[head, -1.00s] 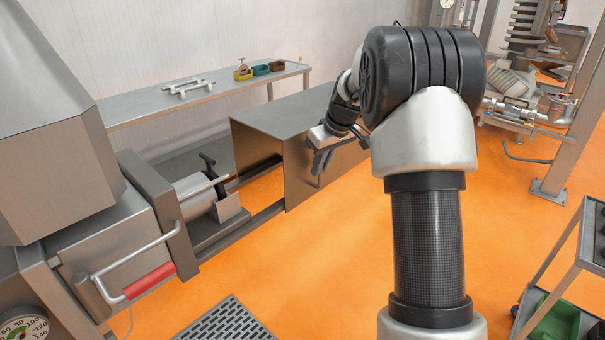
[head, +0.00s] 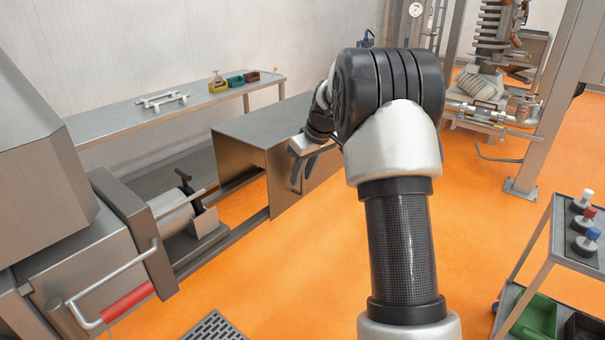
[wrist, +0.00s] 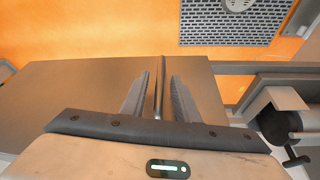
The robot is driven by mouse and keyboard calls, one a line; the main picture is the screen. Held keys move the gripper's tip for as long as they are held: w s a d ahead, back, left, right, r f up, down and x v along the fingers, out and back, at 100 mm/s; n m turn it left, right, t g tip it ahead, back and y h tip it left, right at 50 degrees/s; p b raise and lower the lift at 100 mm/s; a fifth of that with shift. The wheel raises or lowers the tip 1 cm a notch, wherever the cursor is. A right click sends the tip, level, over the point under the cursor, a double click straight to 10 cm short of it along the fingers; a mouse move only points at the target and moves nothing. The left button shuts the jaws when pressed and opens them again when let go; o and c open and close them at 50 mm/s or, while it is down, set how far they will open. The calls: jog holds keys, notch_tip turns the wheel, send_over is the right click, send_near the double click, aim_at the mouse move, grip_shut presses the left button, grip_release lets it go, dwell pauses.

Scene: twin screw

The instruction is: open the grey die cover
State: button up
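The grey die cover (head: 236,162) is a box-shaped metal hood on rails, standing apart from the machine's end plate with the die area exposed between them. It also fills much of the wrist view (wrist: 75,85). A thin bar handle (wrist: 159,85) stands out from its side. My gripper (head: 301,172) is at that side of the cover. In the wrist view my gripper (wrist: 159,80) has its two fingers either side of the bar, with a visible gap on each side, so it looks open around the handle. The handle is mostly hidden in the head view.
A red-gripped handle (head: 127,303) sticks out of the machine at lower left. A long bench (head: 120,118) with small coloured boxes stands behind the cover. A trolley (head: 565,230) is at right. A floor grate (head: 215,330) lies in front. Orange floor is clear between.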

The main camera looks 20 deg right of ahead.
jog(key=p+v, duration=0.1)
jog(key=v, duration=1.6)
jog(key=shift+s+r, duration=0.15)
jog(key=shift+s, duration=0.05)
jog(key=s+a+r+m+p, duration=0.1)
jog(key=s+a+r, duration=0.2)
jog(key=s, duration=0.3)
jog(key=s+a+r+h+p, duration=0.1)
jog(key=s+a+r+p, duration=0.15)
jog(key=s, duration=0.25)
jog(key=s+a+r+m+p, duration=0.1)
jog(key=s+a+r, duration=0.15)
jog(key=s, duration=0.35)
jog(key=s+a+f+m+p, duration=0.1)
jog(key=s+a+f, duration=0.1)
jog(key=s, duration=0.6)
jog(key=s+a+f+m+t+p, duration=0.1)
jog(key=s+a+f+p, duration=0.1)
jog(key=s, duration=0.6)
jog(key=shift+a+f+m+t+h, duration=0.15)
jog(key=shift+f+m+t+h, duration=0.15)
jog(key=shift+h, duration=0.1)
